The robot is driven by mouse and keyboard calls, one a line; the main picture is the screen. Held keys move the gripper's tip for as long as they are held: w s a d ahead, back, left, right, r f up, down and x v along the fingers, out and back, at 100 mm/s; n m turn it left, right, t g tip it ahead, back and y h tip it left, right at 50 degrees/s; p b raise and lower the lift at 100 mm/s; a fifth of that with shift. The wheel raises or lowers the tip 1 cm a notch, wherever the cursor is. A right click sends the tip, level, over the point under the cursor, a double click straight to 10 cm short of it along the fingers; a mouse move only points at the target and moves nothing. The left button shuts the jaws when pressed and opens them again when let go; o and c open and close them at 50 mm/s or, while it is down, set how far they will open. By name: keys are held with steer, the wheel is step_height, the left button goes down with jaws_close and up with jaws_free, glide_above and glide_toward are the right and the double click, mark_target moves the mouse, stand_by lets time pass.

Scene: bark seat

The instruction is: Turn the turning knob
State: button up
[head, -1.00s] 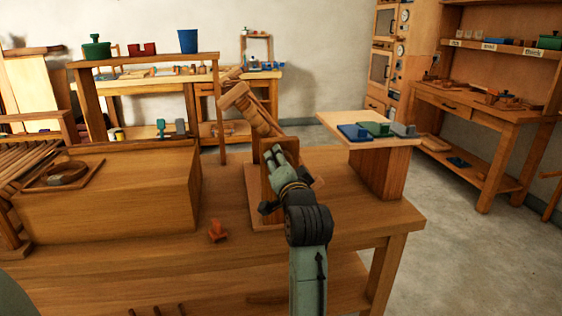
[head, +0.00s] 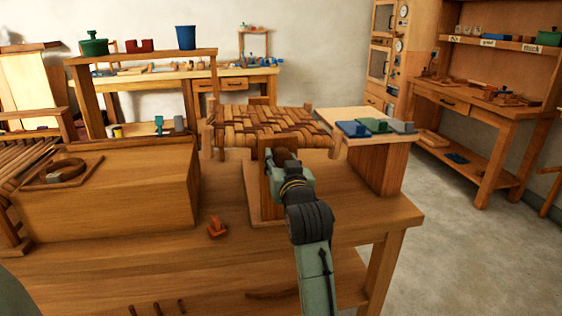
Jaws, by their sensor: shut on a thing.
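The turning knob (head: 283,154) is a small brown piece at the near side of a wooden stand (head: 264,196) on the workbench. My gripper (head: 287,162) is shut on the knob, and its fingers and wrist hide much of it. Above and behind the knob, a woven bark seat (head: 262,120) in a wooden frame lies roughly level, with its woven face showing. How the knob joins the seat frame is hidden.
A large wooden box (head: 110,195) stands on the bench (head: 330,215) at left. A small orange-brown piece (head: 216,228) lies near the front. A raised board (head: 345,122) at right carries blue, green and grey blocks. Bench top between box and stand is mostly clear.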

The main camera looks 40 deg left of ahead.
steer(key=shift+n, duration=0.5)
steer(key=o, duration=1.1)
steer(key=shift+o, duration=0.2)
steer(key=shift+d, duration=0.1)
steer(key=v, duration=1.2)
